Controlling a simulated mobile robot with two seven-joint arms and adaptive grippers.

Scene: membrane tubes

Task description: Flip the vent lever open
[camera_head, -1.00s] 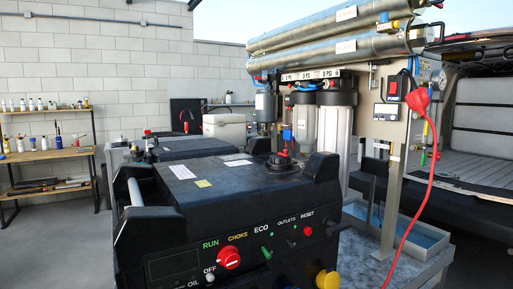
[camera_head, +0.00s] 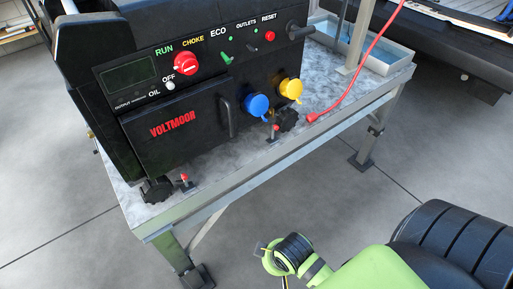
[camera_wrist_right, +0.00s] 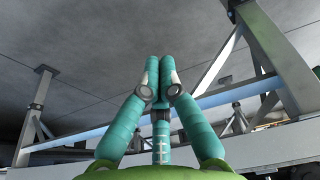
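The black generator (camera_head: 165,88) fills the upper left of the head view, with its top cut off by the frame edge. I cannot make out a vent lever in the current views. The front panel has a red RUN/CHOKE/OFF dial (camera_head: 186,64) and a green ECO switch (camera_head: 226,56). In the wrist view my right gripper (camera_wrist_right: 161,66) has its teal fingers together at the tips, with nothing seen between them. My left gripper is not in view.
The generator stands on a metal-framed bench (camera_head: 245,168). Its front also carries a blue outlet cover (camera_head: 256,105) and a yellow one (camera_head: 291,89). A red cable (camera_head: 357,83) crosses the bench top. A blue-lined tray (camera_head: 382,57) is at the back right. Floor in front is open.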

